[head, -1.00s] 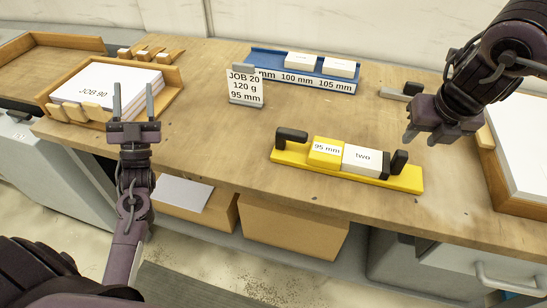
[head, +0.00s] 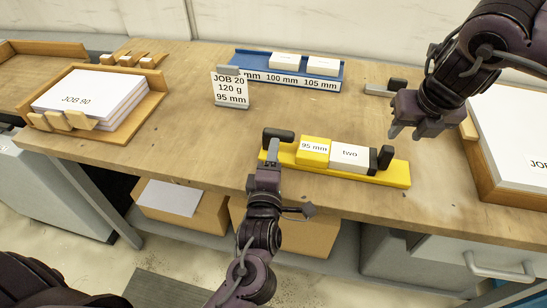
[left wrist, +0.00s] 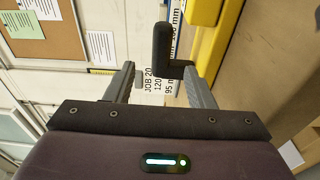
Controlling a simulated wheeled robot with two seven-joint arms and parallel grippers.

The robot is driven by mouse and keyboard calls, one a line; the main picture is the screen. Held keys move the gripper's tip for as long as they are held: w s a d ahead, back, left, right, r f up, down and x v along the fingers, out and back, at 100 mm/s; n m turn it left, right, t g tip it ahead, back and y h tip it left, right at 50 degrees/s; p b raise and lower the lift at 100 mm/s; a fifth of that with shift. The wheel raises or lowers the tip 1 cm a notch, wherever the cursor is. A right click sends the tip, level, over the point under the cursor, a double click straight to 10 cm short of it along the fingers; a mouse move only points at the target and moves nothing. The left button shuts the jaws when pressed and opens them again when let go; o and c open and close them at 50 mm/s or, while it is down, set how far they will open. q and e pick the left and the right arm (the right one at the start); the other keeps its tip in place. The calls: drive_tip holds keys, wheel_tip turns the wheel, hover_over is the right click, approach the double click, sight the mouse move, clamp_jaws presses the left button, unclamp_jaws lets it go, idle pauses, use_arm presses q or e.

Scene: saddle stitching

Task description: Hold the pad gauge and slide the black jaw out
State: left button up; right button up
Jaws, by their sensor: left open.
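The yellow pad gauge (head: 398,177) lies on the bench, slanting slightly down to the right. It bears a yellow 95 mm block (head: 313,150) and a white block marked "two" (head: 350,156). A black jaw (head: 384,157) stands at its right end, against the white block. A black handle (head: 279,134) stands at its left end. My left gripper (head: 268,150) is open at this handle; in the left wrist view the handle (left wrist: 163,45) shows ahead between the fingers, with no clear contact. My right gripper (head: 407,132) is open and empty, above and right of the black jaw.
A JOB 20 card (head: 231,90) stands behind the gauge, reading 120 g, 95 mm. A blue rack (head: 245,68) with white blocks is at the back. Paper trays stand left (head: 150,108) and right (head: 480,170). A grey-and-black tool (head: 380,90) lies behind my right gripper.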

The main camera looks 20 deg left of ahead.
sight(278, 135)
use_arm(q)
drive_tip(key=shift+w, duration=0.35)
drive_tip(key=w, duration=0.4)
drive_tip(key=w+a, duration=0.1)
drive_tip(key=w, duration=0.2)
drive_tip(key=shift+a, duration=0.1)
